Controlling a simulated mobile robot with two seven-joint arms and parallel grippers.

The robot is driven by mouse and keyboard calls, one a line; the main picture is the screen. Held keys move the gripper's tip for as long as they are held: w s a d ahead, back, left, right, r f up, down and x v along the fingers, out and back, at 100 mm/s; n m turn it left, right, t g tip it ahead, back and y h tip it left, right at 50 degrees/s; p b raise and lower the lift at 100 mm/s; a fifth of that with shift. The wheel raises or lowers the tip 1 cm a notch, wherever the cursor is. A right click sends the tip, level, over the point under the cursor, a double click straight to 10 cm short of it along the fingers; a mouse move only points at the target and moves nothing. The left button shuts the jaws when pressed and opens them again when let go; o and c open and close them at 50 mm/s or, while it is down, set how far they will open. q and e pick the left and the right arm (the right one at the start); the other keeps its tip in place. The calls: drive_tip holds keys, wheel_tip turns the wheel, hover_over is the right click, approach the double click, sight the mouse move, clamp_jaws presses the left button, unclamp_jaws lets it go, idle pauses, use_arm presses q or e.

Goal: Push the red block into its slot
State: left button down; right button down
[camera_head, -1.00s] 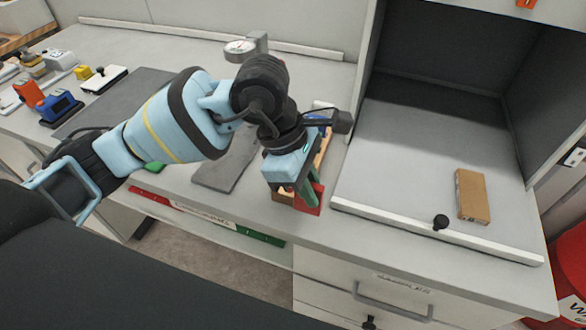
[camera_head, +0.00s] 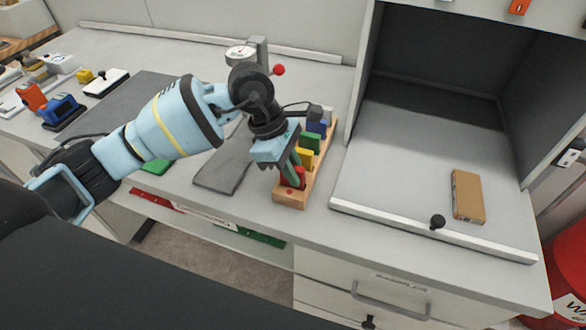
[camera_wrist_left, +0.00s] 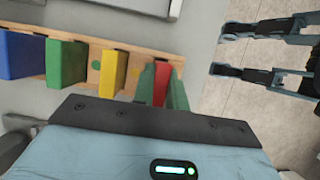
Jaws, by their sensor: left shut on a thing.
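The red block (camera_head: 299,178) stands at the near end of a wooden rack (camera_head: 290,199). My left gripper (camera_head: 292,172) comes down on it from above and is shut on it. In the left wrist view the red block (camera_wrist_left: 161,82) shows between the two green fingers (camera_wrist_left: 162,92), over the end of the rack (camera_wrist_left: 130,56). How deep it sits in its slot is hidden by the fingers.
Yellow (camera_head: 305,158), green (camera_head: 311,142) and blue (camera_head: 317,127) blocks stand in the rack beyond the red one. A dark grey mat (camera_head: 222,170) lies left of the rack. A raised ledge (camera_head: 400,228) and a cardboard box (camera_head: 467,195) are to the right.

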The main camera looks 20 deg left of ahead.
use_arm(q)
drive_tip(key=shift+f, duration=0.25)
drive_tip(key=shift+f, duration=0.1)
drive_tip(key=c, duration=1.4)
unclamp_jaws()
drive_tip(key=shift+a+r, duration=0.1)
drive_tip(key=shift+r, duration=0.45)
drive_tip(key=v, duration=1.1)
drive_tip(key=shift+r, duration=0.1)
